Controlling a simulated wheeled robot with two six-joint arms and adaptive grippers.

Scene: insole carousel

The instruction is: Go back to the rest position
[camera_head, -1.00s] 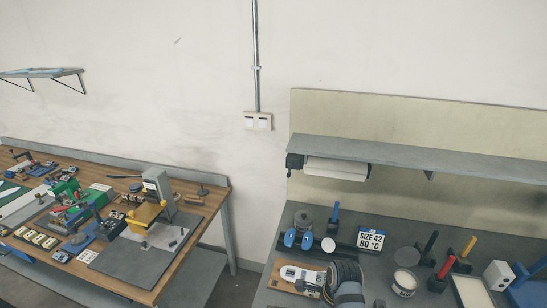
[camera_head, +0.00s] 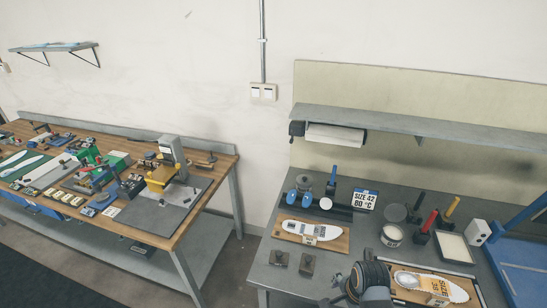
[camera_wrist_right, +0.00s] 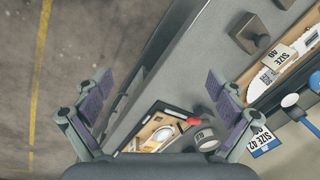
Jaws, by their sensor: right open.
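My right gripper (camera_wrist_right: 160,90) is open and empty in the right wrist view, its two fingers spread wide above the floor and the grey bench's edge. In the head view a dark part of my right arm (camera_head: 365,283) shows at the bottom, over the front of the grey bench; the fingers cannot be made out there. My left gripper is in neither view.
The grey bench (camera_head: 263,268) holds a board with a white insole (camera_head: 300,229), a second insole (camera_head: 430,285) in a dark-rimmed tray, a SIZE 42 sign (camera_head: 365,200) and several tools. A wooden workbench (camera_head: 228,170) stands left, with floor between.

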